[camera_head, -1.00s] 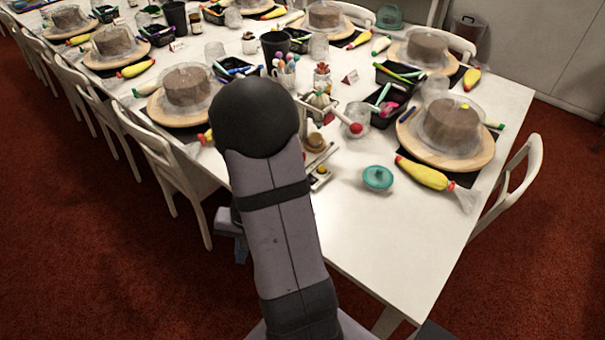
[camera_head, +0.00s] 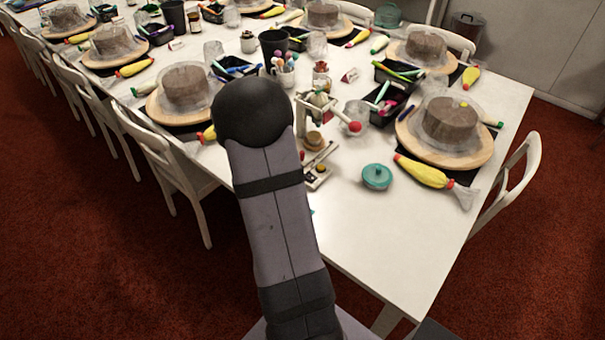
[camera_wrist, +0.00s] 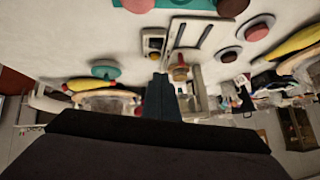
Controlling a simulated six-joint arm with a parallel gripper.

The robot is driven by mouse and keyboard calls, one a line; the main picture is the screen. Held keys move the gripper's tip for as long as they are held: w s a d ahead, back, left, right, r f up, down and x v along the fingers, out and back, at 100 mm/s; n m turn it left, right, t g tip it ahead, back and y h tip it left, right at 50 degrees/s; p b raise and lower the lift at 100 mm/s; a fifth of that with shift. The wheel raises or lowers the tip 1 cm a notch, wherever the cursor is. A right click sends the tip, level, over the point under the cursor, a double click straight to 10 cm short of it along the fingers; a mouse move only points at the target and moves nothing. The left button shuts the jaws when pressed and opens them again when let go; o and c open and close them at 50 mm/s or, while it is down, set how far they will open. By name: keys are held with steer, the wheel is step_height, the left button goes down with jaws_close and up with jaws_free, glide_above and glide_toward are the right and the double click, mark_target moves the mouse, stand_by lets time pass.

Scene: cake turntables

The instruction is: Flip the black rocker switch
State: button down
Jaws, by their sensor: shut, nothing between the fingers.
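My gripper (camera_wrist: 161,95) shows in the wrist view as dark fingers close together, shut and empty. Just beyond the fingertips is a small pale-framed box with a dark middle (camera_wrist: 154,43), which looks like the black rocker switch; its tilt is too small to read. The fingertips appear a little short of it, and I cannot tell whether they touch anything. In the head view, my arm hides the gripper, and the small panel (camera_head: 318,172) beside the arm is too small to make out a switch on it.
A pale slotted frame (camera_wrist: 205,33), a round brown knob (camera_wrist: 180,72) and red buttons (camera_wrist: 260,27) lie close to the fingers. The table's front right is clear.

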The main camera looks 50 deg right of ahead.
glide_above(311, 177)
steer(key=a, duration=0.4)
step_height(311, 177, down, 7)
steer(key=shift+w+d+f, duration=0.15)
steer(key=shift+d+f, duration=0.1)
steer(key=shift+f, duration=0.2)
steer(key=shift+w+d+f, duration=0.15)
steer(key=shift+d+f, duration=0.05)
steer(key=shift+f, duration=0.25)
steer(key=shift+w+f, duration=0.25)
steer(key=shift+f, duration=0.8)
